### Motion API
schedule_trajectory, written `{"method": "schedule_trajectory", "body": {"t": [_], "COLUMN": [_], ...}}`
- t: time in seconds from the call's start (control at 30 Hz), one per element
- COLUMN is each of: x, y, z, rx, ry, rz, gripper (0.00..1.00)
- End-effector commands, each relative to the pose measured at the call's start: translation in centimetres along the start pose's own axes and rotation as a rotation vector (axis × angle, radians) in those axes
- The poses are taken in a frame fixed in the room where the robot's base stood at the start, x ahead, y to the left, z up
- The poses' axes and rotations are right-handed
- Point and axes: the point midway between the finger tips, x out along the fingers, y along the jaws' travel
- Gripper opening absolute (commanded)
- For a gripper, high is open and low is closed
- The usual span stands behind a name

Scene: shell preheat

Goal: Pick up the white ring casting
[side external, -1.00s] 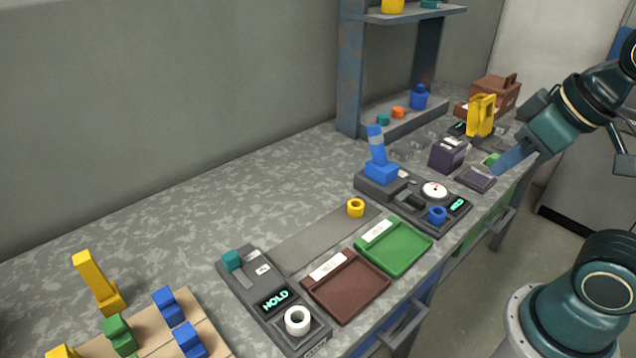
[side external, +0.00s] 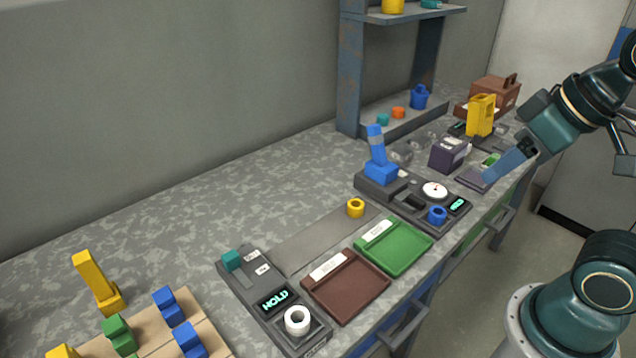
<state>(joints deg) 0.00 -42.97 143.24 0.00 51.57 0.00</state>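The white ring casting (side external: 297,320) sits upright on the front end of the dark heater unit (side external: 258,272), whose display reads HOLD. Its hole faces up and nothing covers it. My gripper (side external: 490,178) is at the right, over the bench's front edge near a small dark pad, far from the white ring. Its blue fingers point down and left. They overlap in this view, so I cannot tell whether they are open or shut.
A brown tray (side external: 346,287) and a green tray (side external: 394,247) lie right of the heater. A yellow ring (side external: 356,208) stands behind them. A gauge unit (side external: 412,204) with a blue ring and blue lever stands between my gripper and the trays. Wooden rack (side external: 155,335) lies front left.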

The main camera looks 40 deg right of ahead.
Motion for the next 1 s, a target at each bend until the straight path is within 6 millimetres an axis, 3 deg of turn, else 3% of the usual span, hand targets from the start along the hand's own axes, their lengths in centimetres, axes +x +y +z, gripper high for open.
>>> {"method": "schedule_trajectory", "body": {"t": [0.53, 0.77, 1.0], "x": [0.2, 1.3, 3.4], "y": [-0.5, -2.1, -5.2], "z": [-0.7, -3.0, -5.9], "rx": [0.034, 0.159, 0.347], "ry": [-0.016, -0.072, -0.164], "rz": [-0.012, -0.044, -0.069], "gripper": [0.62, 0.62, 0.62]}}
